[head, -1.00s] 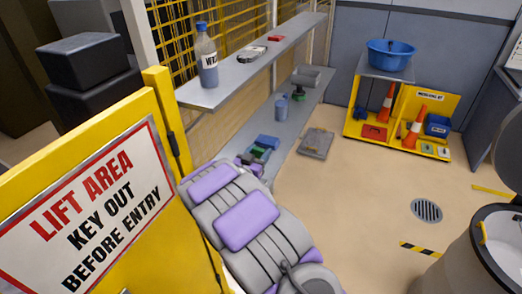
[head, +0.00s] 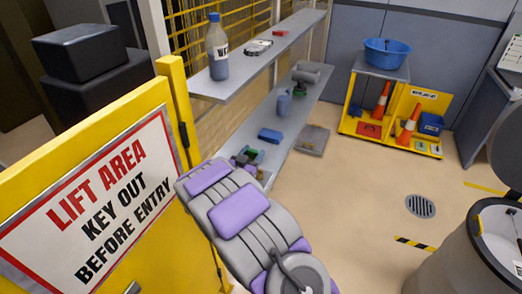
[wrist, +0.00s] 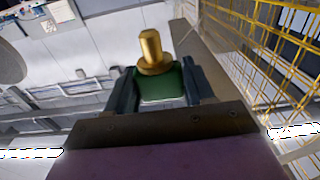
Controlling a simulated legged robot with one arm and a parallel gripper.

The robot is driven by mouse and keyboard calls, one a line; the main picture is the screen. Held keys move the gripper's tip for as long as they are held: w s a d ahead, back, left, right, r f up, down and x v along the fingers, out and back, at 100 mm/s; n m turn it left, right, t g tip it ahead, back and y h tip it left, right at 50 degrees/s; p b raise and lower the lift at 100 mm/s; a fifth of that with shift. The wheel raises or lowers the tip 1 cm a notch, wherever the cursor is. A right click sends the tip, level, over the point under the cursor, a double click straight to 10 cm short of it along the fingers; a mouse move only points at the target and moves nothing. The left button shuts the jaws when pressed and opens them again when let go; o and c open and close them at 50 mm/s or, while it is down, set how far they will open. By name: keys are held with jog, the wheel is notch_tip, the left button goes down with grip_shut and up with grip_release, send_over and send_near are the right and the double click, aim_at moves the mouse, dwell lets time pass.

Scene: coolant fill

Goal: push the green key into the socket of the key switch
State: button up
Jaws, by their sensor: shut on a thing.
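In the wrist view, my gripper (wrist: 152,88) is shut on the green key (wrist: 160,84). The key's green grip sits between the two dark fingers, and its brass shaft (wrist: 151,50) sticks out beyond them. In the head view, my grey and purple arm covers most of the gripper. Small dark and green shapes show past the arm's far end at the lower shelf, too small to tell apart surely. I cannot make out the key switch or its socket in either view.
A yellow panel with a lift area sign (head: 88,205) stands close on the left. The upper shelf (head: 250,75) holds a bottle (head: 217,48). A blue block (head: 270,135) lies on the lower shelf. A grey drum (head: 465,260) stands at right; the floor between is mostly clear.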

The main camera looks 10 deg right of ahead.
aim_at(252, 159)
jog(key=shift+a+f, duration=0.3)
jog(key=shift+f, duration=0.25)
jog(key=shift+d+f, duration=0.1)
jog(key=shift+f, duration=0.25)
jog(key=d, duration=0.2)
jog(key=d+f, duration=0.1)
jog(key=d, duration=0.2)
jog(key=shift+f+b, duration=0.15)
jog(key=shift+b, duration=0.25)
jog(key=a, duration=0.4)
jog(key=shift+a, duration=0.4)
jog(key=shift+m, duration=0.3)
jog(key=shift+d+b, duration=0.3)
jog(key=shift+d, duration=3)
jog(key=shift+a, duration=1.55)
jog(key=shift+d, duration=1)
jog(key=shift+a+p, duration=0.6)
jog(key=shift+a, duration=1.1)
jog(key=shift+d+f, duration=0.1)
jog(key=shift+d, duration=0.65)
jog(key=shift+f, duration=0.15)
